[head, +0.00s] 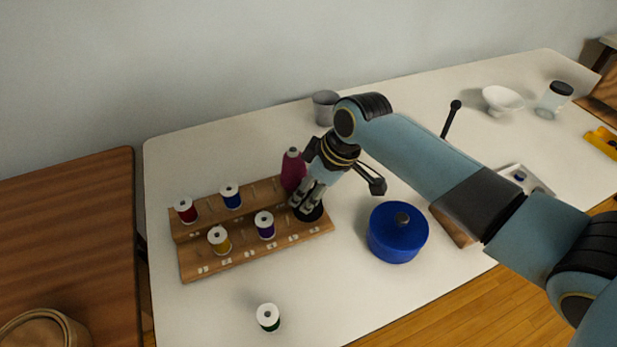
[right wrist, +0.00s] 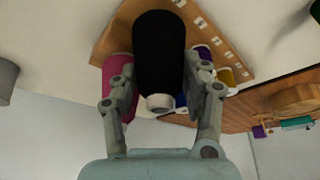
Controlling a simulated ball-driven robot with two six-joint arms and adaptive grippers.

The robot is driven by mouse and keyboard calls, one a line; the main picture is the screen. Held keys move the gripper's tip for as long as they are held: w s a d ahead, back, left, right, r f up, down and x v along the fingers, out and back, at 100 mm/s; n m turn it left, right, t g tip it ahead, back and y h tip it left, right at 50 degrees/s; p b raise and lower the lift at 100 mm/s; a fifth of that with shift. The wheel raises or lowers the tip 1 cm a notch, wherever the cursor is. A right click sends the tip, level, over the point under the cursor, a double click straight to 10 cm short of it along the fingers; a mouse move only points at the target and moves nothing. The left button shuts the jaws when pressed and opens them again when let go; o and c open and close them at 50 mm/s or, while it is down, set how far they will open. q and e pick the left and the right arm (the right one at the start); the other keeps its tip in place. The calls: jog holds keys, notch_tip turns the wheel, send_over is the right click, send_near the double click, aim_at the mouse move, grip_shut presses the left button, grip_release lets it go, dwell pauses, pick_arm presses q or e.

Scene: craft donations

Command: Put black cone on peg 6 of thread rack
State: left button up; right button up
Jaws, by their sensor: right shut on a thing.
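My right gripper (head: 308,194) is shut on the black cone (head: 311,213) at the right end of the wooden thread rack (head: 235,262), in its front row. In the right wrist view the black cone (right wrist: 158,50) fills the space between the fingers of my gripper (right wrist: 161,92). It overlaps the rack (right wrist: 225,38) there. In the head view the fingers cover most of the cone, and I cannot tell whether it is seated on a peg. The peg beneath it is hidden, and the rack's small labels are too small to read. My left gripper is out of view.
A magenta cone (head: 291,172) stands close behind the gripper. The rack also holds red (head: 186,211), blue (head: 230,197), yellow (head: 219,240) and purple (head: 265,226) spools. A green spool (head: 268,318) stands in front. A blue lidded pot (head: 397,240) is right of the rack; a grey cup (head: 325,107) is behind.

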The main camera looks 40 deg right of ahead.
jog(key=shift+f, duration=0.35)
jog(key=o, duration=1.3)
jog(key=shift+c, duration=0.2)
jog(key=shift+r, duration=0.1)
jog(key=v, duration=1.1)
jog(key=shift+s+r, duration=0.15)
jog(key=shift+r, duration=0.2)
jog(key=shift+d, duration=0.1)
